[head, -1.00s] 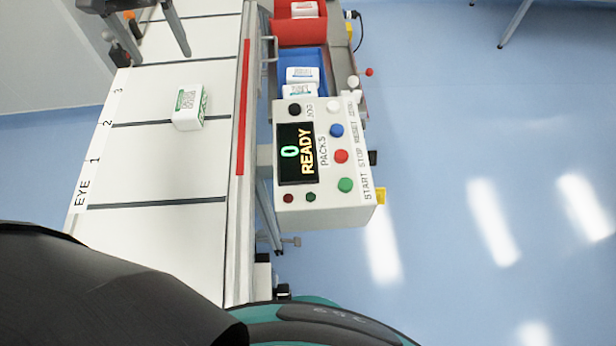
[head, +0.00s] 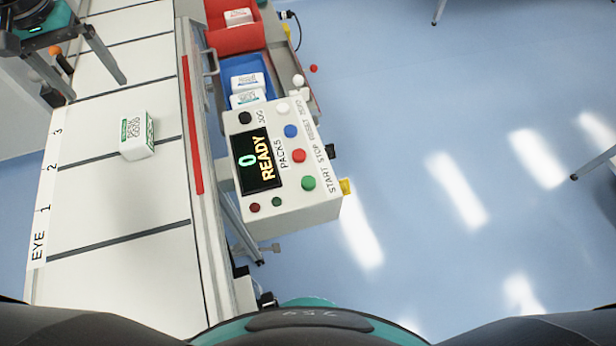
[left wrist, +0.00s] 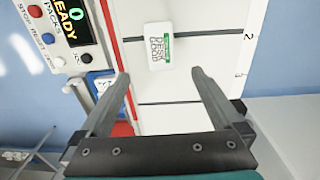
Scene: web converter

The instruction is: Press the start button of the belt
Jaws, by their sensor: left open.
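The control box (head: 295,212) stands at the belt's right side in the head view. Its display (head: 257,160) reads 0 READY. The green button (head: 308,183) is beside the START label, with a red button (head: 299,155) by STOP and a blue one (head: 290,131) by RESET. My left gripper (head: 98,90) is open and empty over the belt at the upper left, well away from the buttons. In the left wrist view its fingers (left wrist: 160,74) are apart, and part of the control box shows at top left; the green button is out of that view. My right gripper is out of view.
A white and green pack (head: 137,134) lies on the white belt (head: 100,190). A red bin (head: 230,40) and a blue bin (head: 256,72) holding white packs stand behind the control box. Open blue floor (head: 420,130) lies to the right.

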